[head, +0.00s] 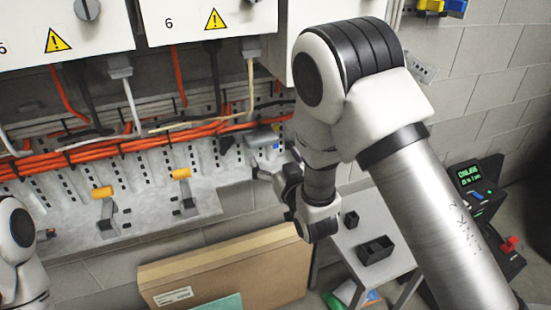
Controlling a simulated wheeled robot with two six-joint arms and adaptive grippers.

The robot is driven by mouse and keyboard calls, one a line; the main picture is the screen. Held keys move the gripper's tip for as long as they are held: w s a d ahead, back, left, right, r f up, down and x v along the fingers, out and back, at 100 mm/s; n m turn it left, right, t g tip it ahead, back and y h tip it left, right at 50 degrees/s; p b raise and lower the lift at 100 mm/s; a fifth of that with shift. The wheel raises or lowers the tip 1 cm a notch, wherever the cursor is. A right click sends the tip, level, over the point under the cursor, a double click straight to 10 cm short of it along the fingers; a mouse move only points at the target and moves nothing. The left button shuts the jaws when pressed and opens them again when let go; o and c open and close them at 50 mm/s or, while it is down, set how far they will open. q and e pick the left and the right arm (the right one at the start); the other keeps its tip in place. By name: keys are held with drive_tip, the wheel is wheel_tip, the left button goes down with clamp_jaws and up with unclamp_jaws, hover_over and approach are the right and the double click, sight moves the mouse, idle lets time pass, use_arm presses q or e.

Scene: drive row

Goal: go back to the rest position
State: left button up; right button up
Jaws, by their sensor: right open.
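My right arm comes in from the lower right and bends down in the middle of the head view. Its dark gripper (268,165) is open, in front of the lower edge of the grey perforated panel (150,205). It is close to a small grey-blue part (264,138) on that panel, and I cannot tell whether they touch. I see nothing held in it. Of my left arm, only a white and black joint shows at the lower left edge. My left gripper is out of the picture.
White drive cabinets (205,18) with cables hang above. Two orange-handled levers (103,192) (181,174) stick out from the panel. A cardboard box (225,265) stands below. A small grey table (372,238) with black bins (376,250) and a console (478,190) are at the right.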

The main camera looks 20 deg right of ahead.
drive_tip(key=shift+s, duration=0.4)
drive_tip(key=s+d+f+g+p, duration=0.1)
drive_tip(key=s+f+g, duration=0.1)
drive_tip(key=s+f, duration=0.35)
drive_tip(key=s+d+f+m+g+h, duration=0.1)
drive_tip(key=s+d+f+g, duration=0.15)
drive_tip(key=f, duration=0.65)
drive_tip(key=s+d+f+g+p, duration=0.1)
drive_tip(key=s+f+g, duration=0.25)
drive_tip(key=f, duration=0.45)
drive_tip(key=s+f+g, duration=0.4)
drive_tip(key=s+g, duration=0.1)
drive_tip(key=s, duration=0.7)
drive_tip(key=s+f+g, duration=0.5)
drive_tip(key=s, duration=0.7)
drive_tip(key=shift+s+f, duration=0.15)
drive_tip(key=shift+f, duration=0.05)
drive_tip(key=shift+a, duration=0.1)
